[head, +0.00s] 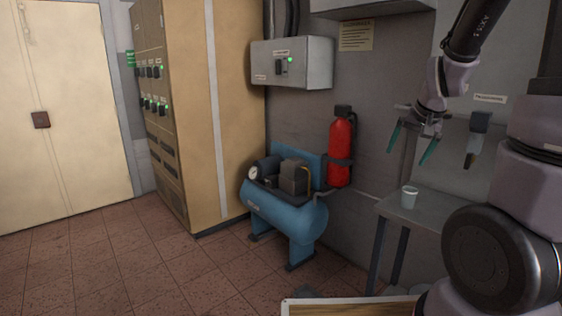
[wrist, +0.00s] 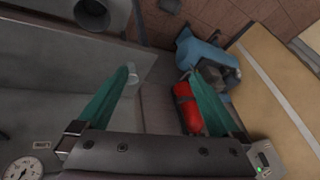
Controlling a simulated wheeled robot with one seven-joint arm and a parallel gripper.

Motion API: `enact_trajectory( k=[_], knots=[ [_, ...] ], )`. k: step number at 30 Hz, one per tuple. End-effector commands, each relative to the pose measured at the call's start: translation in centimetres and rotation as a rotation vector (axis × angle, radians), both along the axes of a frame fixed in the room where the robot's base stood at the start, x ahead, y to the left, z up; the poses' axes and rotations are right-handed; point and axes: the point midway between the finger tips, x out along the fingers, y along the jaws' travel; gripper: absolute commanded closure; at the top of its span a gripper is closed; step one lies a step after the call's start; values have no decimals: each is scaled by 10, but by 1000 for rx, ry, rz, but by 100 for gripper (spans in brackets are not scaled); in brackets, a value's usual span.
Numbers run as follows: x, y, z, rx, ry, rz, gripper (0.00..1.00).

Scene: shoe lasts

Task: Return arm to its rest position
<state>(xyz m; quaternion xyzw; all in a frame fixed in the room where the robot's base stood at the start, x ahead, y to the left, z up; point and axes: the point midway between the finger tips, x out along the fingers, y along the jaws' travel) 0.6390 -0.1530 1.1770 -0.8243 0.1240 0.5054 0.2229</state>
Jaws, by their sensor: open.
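My gripper (head: 411,148) is at the upper right in the head view, with its two teal fingers spread apart and pointing down. It is above the level of the small grey table, with nothing visible between the fingers. In the wrist view the teal fingers of my gripper (wrist: 160,95) are also wide apart and empty. My arm comes down from the upper right of the head view; its large lower joints fill the right edge.
A pale cup (head: 409,197) stands on the grey table (head: 425,219). A red extinguisher (head: 341,148) hangs on the wall beside a blue compressor (head: 287,214). A tan cabinet (head: 231,110) stands further left. The tiled floor (head: 110,265) at left is clear.

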Motion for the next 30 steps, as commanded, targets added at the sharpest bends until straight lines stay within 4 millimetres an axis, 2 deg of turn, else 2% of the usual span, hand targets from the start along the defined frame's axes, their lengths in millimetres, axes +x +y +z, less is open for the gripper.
enact_trajectory(
  k=[1, 6, 9, 12, 15, 19, 22, 30],
  knots=[
    [-11, 11, 23, 31, -29, 16, 0],
    [-56, 46, 82, 95, -80, 78, 0],
    [-88, 63, 110, 107, -108, 112, 0],
    [-119, 77, 130, 103, -128, 138, 0],
    [-144, 86, 142, 91, -144, 153, 0],
    [-164, 93, 149, 78, -151, 162, 0],
    [-170, 96, 150, 73, -152, 163, 0],
    [-170, 96, 150, 73, -152, 163, 0]
  ],
)
